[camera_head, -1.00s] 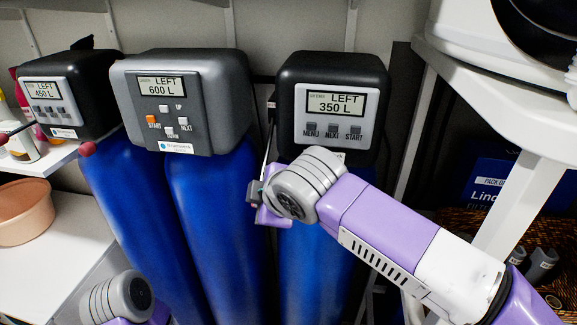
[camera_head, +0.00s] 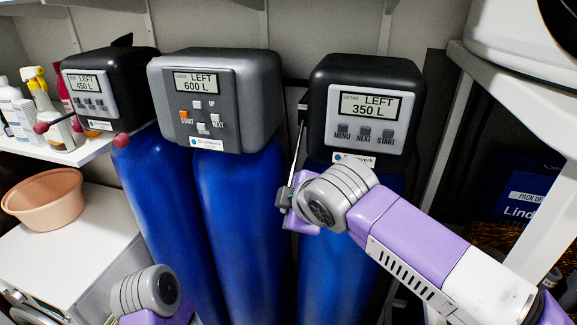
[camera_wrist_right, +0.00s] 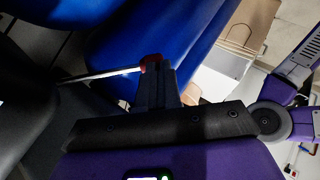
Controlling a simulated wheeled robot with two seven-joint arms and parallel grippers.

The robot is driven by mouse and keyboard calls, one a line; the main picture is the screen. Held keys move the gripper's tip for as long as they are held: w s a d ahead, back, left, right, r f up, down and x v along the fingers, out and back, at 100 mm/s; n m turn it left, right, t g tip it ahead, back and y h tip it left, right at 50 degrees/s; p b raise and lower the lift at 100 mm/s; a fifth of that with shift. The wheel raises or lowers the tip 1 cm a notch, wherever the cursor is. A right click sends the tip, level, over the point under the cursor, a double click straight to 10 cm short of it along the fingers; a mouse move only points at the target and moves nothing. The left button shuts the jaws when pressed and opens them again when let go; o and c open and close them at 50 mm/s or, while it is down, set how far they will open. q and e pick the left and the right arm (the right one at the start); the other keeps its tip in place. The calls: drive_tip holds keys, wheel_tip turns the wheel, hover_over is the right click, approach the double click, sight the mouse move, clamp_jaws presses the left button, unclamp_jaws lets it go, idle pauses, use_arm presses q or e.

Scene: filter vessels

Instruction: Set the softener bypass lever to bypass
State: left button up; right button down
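A thin metal lever (camera_head: 298,150) hangs down, slightly tilted, at the left side of the right vessel's black head (camera_head: 320,85), whose display reads LEFT 350 L. Its lower end is at my right gripper (camera_head: 284,198), in front of the right blue vessel. In the right wrist view the lever rod (camera_wrist_right: 100,75) comes in from the left and ends in a red knob (camera_wrist_right: 151,62). My right gripper (camera_wrist_right: 156,72) is shut on that knob; its fingers partly hide it.
Two more blue vessels stand left, with a grey 600 L head (camera_head: 225,95) and a black 450 L head (camera_head: 105,80). Red-knobbed levers (camera_head: 122,140) stick out there. A white shelf frame (camera_head: 520,200) stands right. A peach basin (camera_head: 45,198) sits on a white surface.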

drive_tip(key=p+v, duration=0.2)
drive_tip(key=v, duration=1.1)
drive_tip(key=shift+s, duration=0.65)
